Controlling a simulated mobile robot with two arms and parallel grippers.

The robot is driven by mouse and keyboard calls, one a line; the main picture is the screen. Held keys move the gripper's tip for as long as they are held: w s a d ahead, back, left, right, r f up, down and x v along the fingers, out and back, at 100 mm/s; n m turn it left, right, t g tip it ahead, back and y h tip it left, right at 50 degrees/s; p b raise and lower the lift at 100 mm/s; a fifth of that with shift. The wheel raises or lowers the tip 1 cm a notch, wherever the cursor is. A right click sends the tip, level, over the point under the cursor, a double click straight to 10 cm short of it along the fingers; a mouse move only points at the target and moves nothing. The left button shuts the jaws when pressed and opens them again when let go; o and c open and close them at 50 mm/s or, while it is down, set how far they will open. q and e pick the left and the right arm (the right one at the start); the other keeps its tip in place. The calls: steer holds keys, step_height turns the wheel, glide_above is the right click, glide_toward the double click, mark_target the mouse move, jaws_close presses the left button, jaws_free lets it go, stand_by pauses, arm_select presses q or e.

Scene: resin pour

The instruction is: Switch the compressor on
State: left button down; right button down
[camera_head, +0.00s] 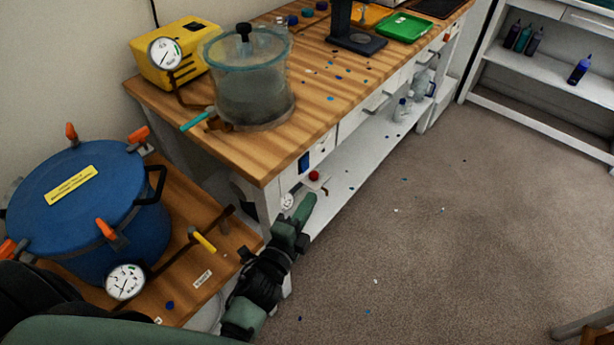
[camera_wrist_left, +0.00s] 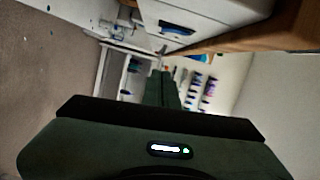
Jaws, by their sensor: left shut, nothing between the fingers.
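My left gripper (camera_head: 304,208) is shut and empty, low in front of the bench's near corner. Its closed fingers (camera_wrist_left: 162,90) also show in the left wrist view. Just behind the fingertips, under the bench top, are a small white gauge (camera_head: 287,201) and a red knob (camera_head: 314,176). They seem to belong to the compressor, whose body is mostly hidden by the bench leg and my arm. A blue plate (camera_head: 303,162) sits on the white front above them. I cannot tell whether the fingers touch anything. My right gripper is out of view.
A blue pressure pot (camera_head: 85,205) with orange clamps stands on a low wooden stand at left. The wooden bench (camera_head: 310,110) carries a yellow pump (camera_head: 172,55) and a clear chamber (camera_head: 247,90). Bottles stand on its lower shelf. The carpet (camera_head: 420,240) at right is mostly clear.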

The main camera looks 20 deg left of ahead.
mark_target(305, 164)
arm_select(q)
steer(key=w+a+p, duration=0.1)
steer(key=w+a, duration=0.2)
steer(key=w, duration=0.5)
steer(key=shift+f, duration=0.4)
steer(key=shift+s+a, duration=0.1)
steer(key=shift+a+m+b, duration=0.2)
steer(key=shift+m+b, duration=0.1)
steer(key=shift+b, duration=0.15)
steer(key=shift+f, duration=0.15)
